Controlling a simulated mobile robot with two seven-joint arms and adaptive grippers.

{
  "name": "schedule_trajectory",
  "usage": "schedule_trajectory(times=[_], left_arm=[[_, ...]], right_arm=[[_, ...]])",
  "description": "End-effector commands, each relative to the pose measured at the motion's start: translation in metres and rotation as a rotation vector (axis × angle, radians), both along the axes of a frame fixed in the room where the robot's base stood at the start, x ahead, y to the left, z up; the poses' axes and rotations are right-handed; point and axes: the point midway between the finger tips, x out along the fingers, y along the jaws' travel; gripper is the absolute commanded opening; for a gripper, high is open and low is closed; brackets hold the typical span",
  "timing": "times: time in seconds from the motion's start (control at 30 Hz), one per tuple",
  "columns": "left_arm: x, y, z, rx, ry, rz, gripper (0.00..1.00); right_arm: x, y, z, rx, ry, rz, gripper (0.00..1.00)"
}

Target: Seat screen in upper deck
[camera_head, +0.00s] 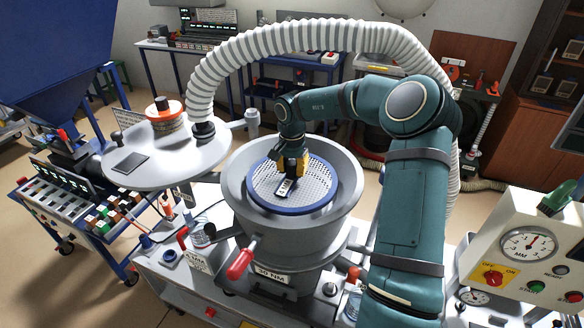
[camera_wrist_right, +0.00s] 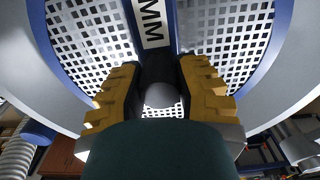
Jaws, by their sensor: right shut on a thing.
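The screen (camera_head: 318,187) is a round perforated plate with a blue rim, lying inside the grey bowl of the upper deck (camera_head: 349,190). It looks roughly level there; I cannot tell if its rim touches the deck all round. My right gripper (camera_head: 287,180) is over the middle of the screen, shut on its dark central handle, beside a white label. In the right wrist view the yellow fingers of the right gripper (camera_wrist_right: 161,92) close on the dark handle, with the screen's mesh (camera_wrist_right: 215,40) and blue rim around it. My left gripper is not in view.
A round grey lid (camera_head: 185,160) with a ribbed hose (camera_head: 300,38) stands left of the deck. A red-handled clamp (camera_head: 240,262) juts from the deck's front. A control box with a dial (camera_head: 528,245) is at the right. A blue hopper (camera_head: 50,50) is at the left.

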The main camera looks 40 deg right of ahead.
Motion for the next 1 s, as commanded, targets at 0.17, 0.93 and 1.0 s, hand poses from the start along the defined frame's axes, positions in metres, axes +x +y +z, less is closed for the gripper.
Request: schedule_trajectory(times=[0.17, 0.93, 1.0], left_arm=[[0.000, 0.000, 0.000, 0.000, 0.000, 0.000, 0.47], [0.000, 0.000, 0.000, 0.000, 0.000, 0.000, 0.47], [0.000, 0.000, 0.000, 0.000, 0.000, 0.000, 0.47]], right_arm=[[0.000, 0.000, -0.003, 0.000, 0.000, 0.000, 0.00], [0.000, 0.000, -0.016, 0.000, 0.000, 0.000, 0.00], [0.000, 0.000, -0.017, 0.000, -0.001, 0.000, 0.00]])
